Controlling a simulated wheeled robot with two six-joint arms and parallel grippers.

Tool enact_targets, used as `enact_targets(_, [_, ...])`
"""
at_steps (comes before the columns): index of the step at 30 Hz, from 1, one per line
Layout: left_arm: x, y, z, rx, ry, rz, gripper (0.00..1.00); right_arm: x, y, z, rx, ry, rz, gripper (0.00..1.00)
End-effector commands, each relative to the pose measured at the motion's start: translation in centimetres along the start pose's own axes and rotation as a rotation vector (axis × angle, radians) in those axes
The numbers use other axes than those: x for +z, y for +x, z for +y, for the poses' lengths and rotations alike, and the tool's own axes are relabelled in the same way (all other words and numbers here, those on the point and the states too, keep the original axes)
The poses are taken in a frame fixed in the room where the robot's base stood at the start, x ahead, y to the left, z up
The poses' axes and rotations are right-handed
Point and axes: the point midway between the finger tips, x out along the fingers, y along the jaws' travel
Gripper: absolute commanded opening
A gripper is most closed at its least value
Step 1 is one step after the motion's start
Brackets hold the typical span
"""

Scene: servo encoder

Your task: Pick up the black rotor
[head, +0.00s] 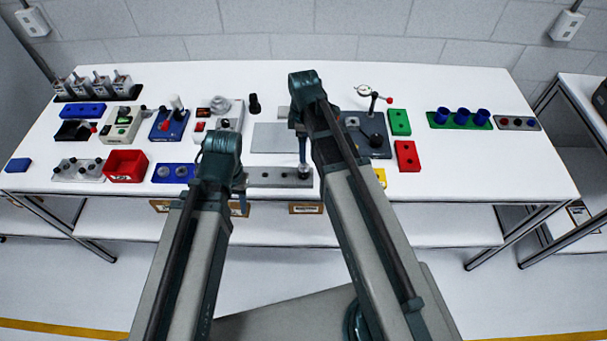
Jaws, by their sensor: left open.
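A small black upright piece (254,103), which looks like the black rotor, stands on the white table behind the grey plate. I cannot be sure that it is the rotor. My left gripper (240,203) hangs below the bend of my left arm, near the front edge of the table, and is open with nothing seen in it. It is in front of the black piece and well apart from it. My right arm reaches over the middle of the table, and its gripper is mostly hidden behind the arm.
A red bin (126,164), blue blocks (83,110) and small devices fill the left side of the table. A grey plate (277,137) lies mid-table. Green (399,122) and red (407,156) blocks and a green holder with blue cups (461,119) are right. The front right is clear.

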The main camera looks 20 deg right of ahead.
Motion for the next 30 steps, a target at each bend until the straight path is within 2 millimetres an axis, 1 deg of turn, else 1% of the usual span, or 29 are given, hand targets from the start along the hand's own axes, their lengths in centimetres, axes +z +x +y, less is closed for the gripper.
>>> enact_targets(1, [-0.1,1.6,0.1,0.000,0.002,0.000,0.50,0.0,1.6,0.0,0.000,0.000,0.000,0.85])
enact_targets(7, [-0.2,4.3,0.4,-0.001,0.004,0.000,0.50,0.0,4.3,0.0,0.000,0.000,0.000,0.85])
enact_targets(10, [-0.3,4.9,0.5,-0.001,0.003,0.000,0.50,0.0,4.9,0.0,0.000,0.000,0.000,0.85])
enact_targets(16, [-0.3,4.8,0.5,-0.001,0.003,0.000,0.50,0.0,4.8,0.0,0.000,0.000,0.000,0.85])
enact_targets(20, [-0.3,5.4,0.5,-0.001,0.003,0.000,0.50,0.0,5.5,-0.1,0.000,0.000,0.000,0.85])
enact_targets(23, [-0.4,6.4,0.6,-0.001,0.002,0.000,0.50,0.0,6.4,-0.2,0.000,0.000,0.000,0.85])
enact_targets(30, [-0.6,9.4,0.9,-0.001,0.001,0.000,0.50,0.1,9.5,-0.5,0.000,0.000,0.000,0.85])
